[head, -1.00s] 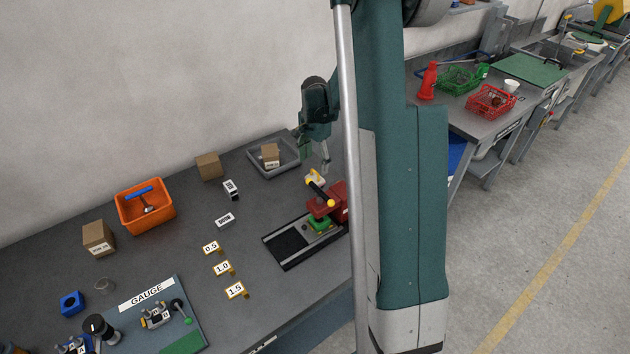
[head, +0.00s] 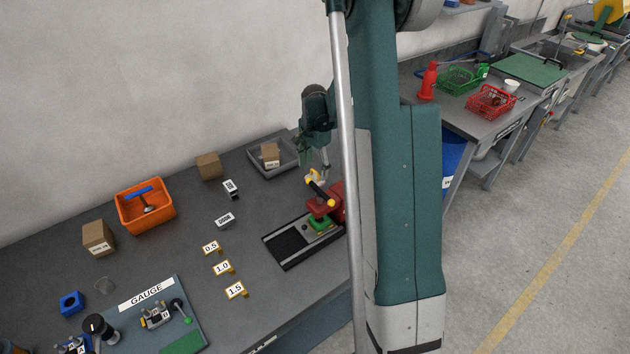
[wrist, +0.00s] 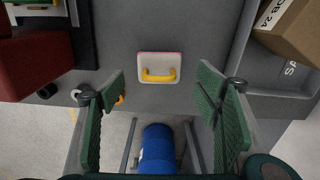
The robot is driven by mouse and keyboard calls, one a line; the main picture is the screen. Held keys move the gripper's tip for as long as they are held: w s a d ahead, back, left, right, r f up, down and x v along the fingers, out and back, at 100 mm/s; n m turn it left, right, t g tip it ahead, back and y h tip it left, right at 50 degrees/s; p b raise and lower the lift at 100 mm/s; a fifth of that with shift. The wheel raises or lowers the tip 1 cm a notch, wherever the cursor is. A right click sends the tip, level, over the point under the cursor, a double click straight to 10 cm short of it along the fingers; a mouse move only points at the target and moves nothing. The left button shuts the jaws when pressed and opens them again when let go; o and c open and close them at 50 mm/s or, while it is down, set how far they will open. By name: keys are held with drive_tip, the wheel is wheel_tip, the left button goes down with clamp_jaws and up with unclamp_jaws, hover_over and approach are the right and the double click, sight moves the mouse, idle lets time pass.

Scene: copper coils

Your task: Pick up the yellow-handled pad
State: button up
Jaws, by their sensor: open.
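The yellow-handled pad (wrist: 159,67) lies on the grey bench in the wrist view. It is a pale block with a pinkish edge and a yellow handle on top. It sits between and beyond my two open green fingers (wrist: 166,105), not touched by them. In the head view the pad (head: 315,175) shows small beside the red press, just under my gripper (head: 325,170), partly blocked by my arm. My gripper is empty and points down over the bench edge.
A red press (head: 325,208) with a black base stands close by; its red body (wrist: 35,65) is at the left in the wrist view. A grey tray (head: 287,165) with a cardboard box (head: 270,156) lies on the other side. A blue barrel (wrist: 157,150) stands on the floor below.

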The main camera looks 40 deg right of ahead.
sight(315, 178)
drive_tip(key=shift+f, duration=2.6)
drive_tip(key=shift+c, duration=0.5)
drive_tip(key=c, duration=0.9)
